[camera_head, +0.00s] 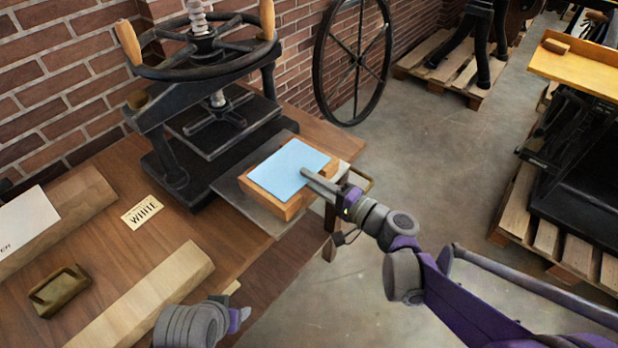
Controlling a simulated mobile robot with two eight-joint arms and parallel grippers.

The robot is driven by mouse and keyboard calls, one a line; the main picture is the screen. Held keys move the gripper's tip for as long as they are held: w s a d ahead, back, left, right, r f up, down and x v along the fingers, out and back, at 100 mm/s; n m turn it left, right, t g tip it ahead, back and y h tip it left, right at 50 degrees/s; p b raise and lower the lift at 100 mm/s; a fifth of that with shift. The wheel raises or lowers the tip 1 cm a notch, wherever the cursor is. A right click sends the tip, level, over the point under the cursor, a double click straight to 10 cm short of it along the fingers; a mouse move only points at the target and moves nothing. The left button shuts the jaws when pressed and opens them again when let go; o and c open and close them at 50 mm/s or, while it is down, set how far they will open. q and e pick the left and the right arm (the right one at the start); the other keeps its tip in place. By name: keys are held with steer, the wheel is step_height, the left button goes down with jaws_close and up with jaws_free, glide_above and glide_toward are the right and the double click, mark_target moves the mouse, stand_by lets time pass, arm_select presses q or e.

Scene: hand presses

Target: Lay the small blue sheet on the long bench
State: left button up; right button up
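The small blue sheet (285,172) lies flat on top of a wooden block (262,203) on a dark plate in front of the black hand press. My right gripper (306,177) reaches in from the right, its fingers over the sheet's right edge. The fingers look close together, but I cannot tell whether they pinch the sheet.
The black press (205,120) with its handwheel stands on the bench.

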steer(key=shift+c, duration=0.2)
jaws_close()
step_height(320, 180, up, 3)
steer(key=shift+r+p, duration=0.1)
steer(key=shift+p, duration=1.05)
steer(key=r+p+v, duration=0.3)
steer(key=v, duration=1.9)
